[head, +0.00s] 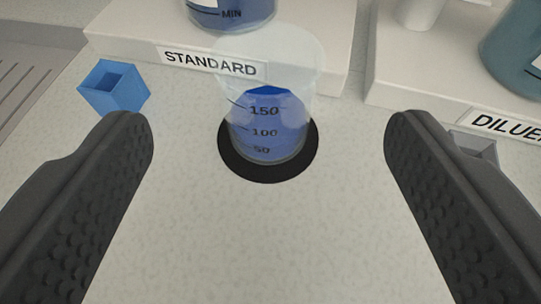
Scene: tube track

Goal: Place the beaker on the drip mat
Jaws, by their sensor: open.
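The beaker (266,125) is clear, with graduation marks and blue liquid in its lower part. It stands upright on the round black drip mat (235,168), in front of the block labelled STANDARD. My gripper (268,135) is open. Its two dark textured fingers are at the left and right of the view, well apart from the beaker, with clear space on both sides of it. Nothing is held between them.
A white block with the STANDARD label (211,63) stands behind the beaker and carries a vessel of blue liquid (232,14). A DILUENT block (400,85) is at right with a teal vessel (515,55). A blue open box (114,90) sits at left. The speckled front surface is clear.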

